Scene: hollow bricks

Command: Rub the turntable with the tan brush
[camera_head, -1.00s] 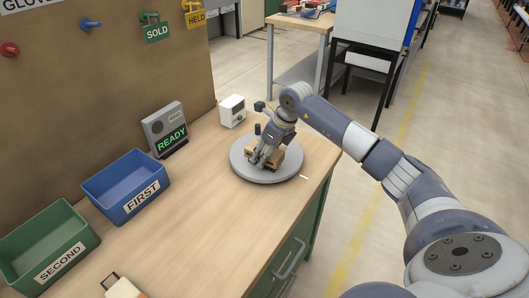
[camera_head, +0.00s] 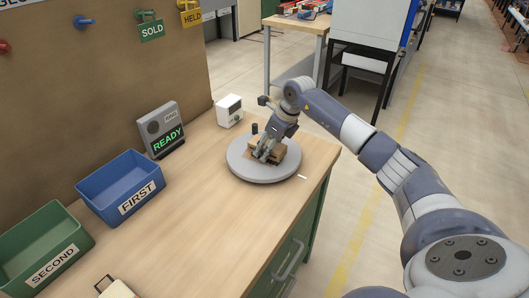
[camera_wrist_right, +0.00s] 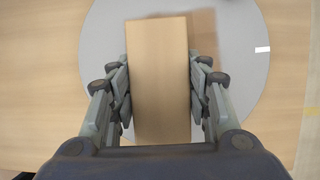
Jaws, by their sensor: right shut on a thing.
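The grey round turntable (camera_head: 240,168) sits on the wooden workbench near its far right end. My right gripper (camera_head: 266,153) is over the turntable and shut on a tan block, the tan brush (camera_head: 282,153). In the right wrist view the brush (camera_wrist_right: 158,75) sits between the two fingers, with the turntable disc (camera_wrist_right: 240,60) behind it. I cannot tell whether the brush's underside touches the disc. A small dark knob (camera_head: 254,128) stands at the turntable's back edge. My left gripper is not in view.
A blue bin marked FIRST (camera_head: 148,207) and a green bin marked SECOND (camera_head: 70,262) stand at the left. A READY display (camera_head: 162,130) and a small white box (camera_head: 229,111) stand behind. The bench's middle (camera_head: 210,220) is clear.

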